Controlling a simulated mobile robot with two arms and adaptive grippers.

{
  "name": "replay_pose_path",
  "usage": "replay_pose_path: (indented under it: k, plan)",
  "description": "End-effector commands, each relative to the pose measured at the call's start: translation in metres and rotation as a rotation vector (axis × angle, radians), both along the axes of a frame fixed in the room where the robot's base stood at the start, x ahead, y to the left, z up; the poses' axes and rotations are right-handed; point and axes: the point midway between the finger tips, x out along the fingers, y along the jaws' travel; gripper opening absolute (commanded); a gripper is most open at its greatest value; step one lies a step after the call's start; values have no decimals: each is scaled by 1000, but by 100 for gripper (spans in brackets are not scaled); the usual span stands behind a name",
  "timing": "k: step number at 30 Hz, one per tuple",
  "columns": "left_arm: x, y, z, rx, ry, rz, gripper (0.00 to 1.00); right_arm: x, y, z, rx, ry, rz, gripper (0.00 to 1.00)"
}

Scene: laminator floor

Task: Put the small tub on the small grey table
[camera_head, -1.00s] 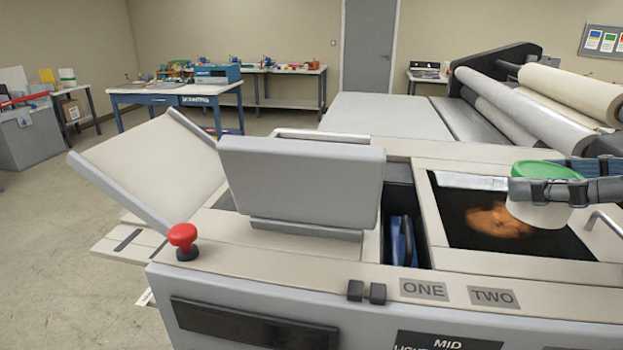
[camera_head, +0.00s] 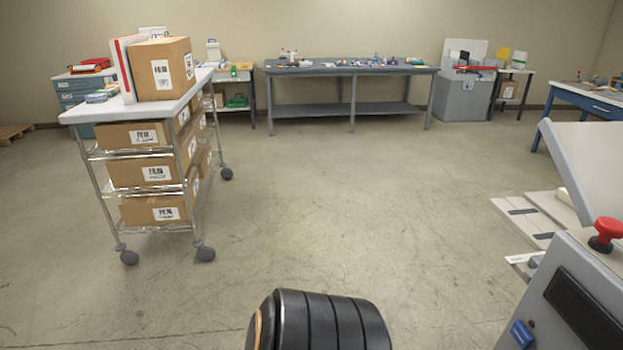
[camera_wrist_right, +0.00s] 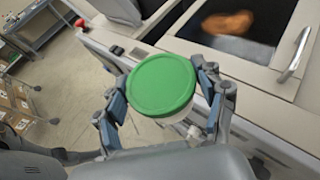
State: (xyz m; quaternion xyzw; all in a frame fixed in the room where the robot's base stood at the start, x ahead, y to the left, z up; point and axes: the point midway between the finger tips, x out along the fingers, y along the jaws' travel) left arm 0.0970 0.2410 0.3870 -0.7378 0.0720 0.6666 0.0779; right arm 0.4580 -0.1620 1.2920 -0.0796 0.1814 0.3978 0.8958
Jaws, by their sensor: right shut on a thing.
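The small tub (camera_wrist_right: 162,85) has a green lid and a white body; it shows in the right wrist view only. My right gripper (camera_wrist_right: 163,90) is shut around it, a finger on each side, and holds it upright near the light machine's edge. A small table (camera_head: 513,72) with a yellow item stands at the back right of the head view. Another small light-topped table (camera_head: 236,76) stands at the back left, partly behind a cart. I cannot tell which is the small grey table. My left gripper is not in view.
A wire cart (camera_head: 140,112) with film boxes stands at the left. A long grey workbench (camera_head: 350,70) is at the back wall, beside a grey bin (camera_head: 462,100). The machine (camera_head: 570,290) with a red button is at the right. The middle floor is clear.

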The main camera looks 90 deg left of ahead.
Motion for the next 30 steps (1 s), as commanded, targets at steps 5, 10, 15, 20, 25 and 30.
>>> replay_pose_path:
  k: [5, 10, 15, 20, 25, 30]
  plan:
    - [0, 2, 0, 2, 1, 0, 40, -3, -3, -26, -2, 5, 7, 38]
    - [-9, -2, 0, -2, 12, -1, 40, -7, -6, -58, -4, 11, 18, 38]
    - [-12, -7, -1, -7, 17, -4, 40, -11, -9, -92, -3, 10, 32, 38]
    - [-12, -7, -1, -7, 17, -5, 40, -15, -11, -121, -2, 9, 46, 38]
    - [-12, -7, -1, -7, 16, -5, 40, -19, -13, -149, 1, 8, 58, 38]
    - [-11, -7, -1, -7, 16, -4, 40, -23, -15, -180, 4, 6, 70, 38]
